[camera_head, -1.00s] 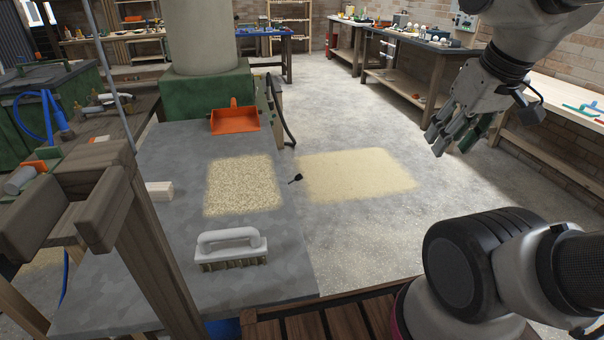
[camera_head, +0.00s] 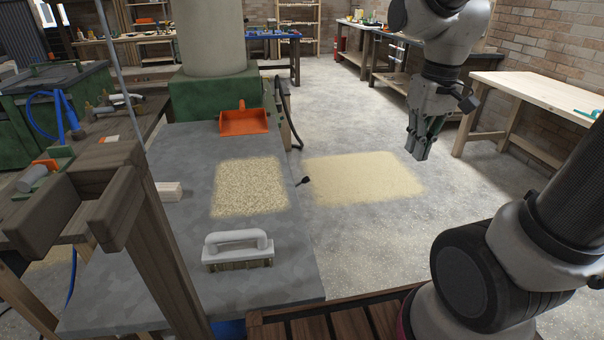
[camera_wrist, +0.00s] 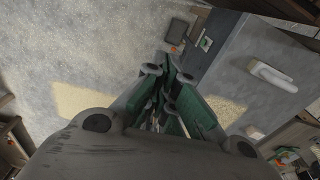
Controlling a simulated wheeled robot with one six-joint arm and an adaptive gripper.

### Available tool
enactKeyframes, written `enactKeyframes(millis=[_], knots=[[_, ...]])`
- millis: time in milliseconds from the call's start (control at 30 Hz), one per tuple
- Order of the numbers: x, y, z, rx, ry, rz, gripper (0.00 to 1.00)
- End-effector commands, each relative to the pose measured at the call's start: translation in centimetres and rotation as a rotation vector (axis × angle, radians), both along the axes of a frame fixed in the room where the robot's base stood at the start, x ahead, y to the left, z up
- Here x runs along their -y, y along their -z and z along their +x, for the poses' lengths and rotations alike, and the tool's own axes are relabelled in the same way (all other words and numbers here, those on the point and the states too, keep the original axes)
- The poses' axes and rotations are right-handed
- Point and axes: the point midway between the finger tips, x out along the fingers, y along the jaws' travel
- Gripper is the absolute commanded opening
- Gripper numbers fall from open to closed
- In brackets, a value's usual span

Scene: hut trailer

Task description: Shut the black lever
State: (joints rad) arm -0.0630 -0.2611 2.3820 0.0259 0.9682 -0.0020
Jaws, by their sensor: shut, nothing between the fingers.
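The black lever (camera_head: 303,182) shows in the head view as a small dark knob on a short stem at the right edge of the grey worktop (camera_head: 190,235). Its mounting is too small to make out. My gripper (camera_head: 418,156) is shut and empty, pointing down over the floor to the right of the lever and clearly apart from it. In the wrist view my green-sided fingers (camera_wrist: 172,65) are together with nothing between them. I cannot make out the lever in that view.
A white-handled brush (camera_head: 238,248), a pale block (camera_head: 168,191) and an orange dustpan (camera_head: 243,122) lie on the worktop. A black hose (camera_head: 288,115) hangs by its far right corner. A wooden frame (camera_head: 110,200) stands front left.

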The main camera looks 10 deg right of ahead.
Motion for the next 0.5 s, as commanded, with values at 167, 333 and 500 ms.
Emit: enactKeyframes(millis=[167,333,500], knots=[[-1.8,2.5,6.3,-0.075,-0.069,0.019,0.0],[-3.8,5.9,12.5,-0.113,-0.186,0.044,0.0],[-6.1,10.5,18.8,-0.131,-0.344,0.077,0.0]])
